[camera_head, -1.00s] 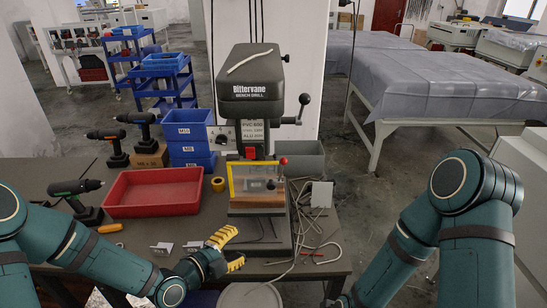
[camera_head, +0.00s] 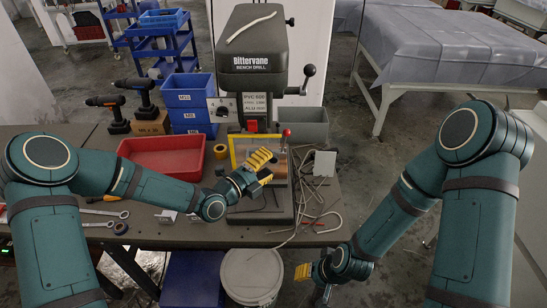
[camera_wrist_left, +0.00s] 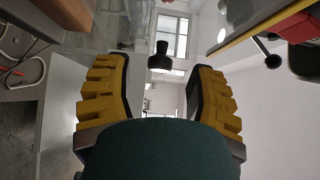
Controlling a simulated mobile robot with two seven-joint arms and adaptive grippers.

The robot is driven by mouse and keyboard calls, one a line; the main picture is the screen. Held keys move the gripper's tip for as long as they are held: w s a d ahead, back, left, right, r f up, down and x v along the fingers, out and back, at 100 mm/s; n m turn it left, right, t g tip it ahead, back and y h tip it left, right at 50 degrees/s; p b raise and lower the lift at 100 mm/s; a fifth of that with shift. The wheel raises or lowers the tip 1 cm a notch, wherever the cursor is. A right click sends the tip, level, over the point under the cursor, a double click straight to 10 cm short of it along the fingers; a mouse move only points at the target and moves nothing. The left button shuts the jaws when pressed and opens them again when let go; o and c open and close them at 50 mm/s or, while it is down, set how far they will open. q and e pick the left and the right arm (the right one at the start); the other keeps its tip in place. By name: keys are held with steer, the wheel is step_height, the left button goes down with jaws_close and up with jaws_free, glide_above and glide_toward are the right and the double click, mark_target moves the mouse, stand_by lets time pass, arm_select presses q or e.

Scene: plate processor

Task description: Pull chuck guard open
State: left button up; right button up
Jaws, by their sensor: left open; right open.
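The chuck guard (camera_head: 232,152) is a clear panel in a yellow frame on the front of the grey bench drill (camera_head: 252,75). A red ball knob (camera_head: 286,132) stands at its upper right. My left gripper (camera_head: 267,167) is open in front of the guard and hides its lower middle. In the left wrist view my open left fingers (camera_wrist_left: 157,88) hold nothing. A dark cylindrical part (camera_wrist_left: 160,56) shows beyond and between them; I cannot tell what it is. A yellow edge (camera_wrist_left: 212,48) shows at upper right. My right gripper (camera_head: 313,282) is open and empty, low beside the bench.
A red tray (camera_head: 165,155), blue bins (camera_head: 190,100) and cordless drills (camera_head: 145,92) stand left of the drill. Loose cables (camera_head: 315,195) and a grey bin (camera_head: 308,125) are at its right. A white bucket (camera_head: 252,275) stands below the bench's front edge.

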arm_select(q)
steer(key=shift+x, duration=1.4)
jaws_close()
steer(key=shift+a, duration=0.1)
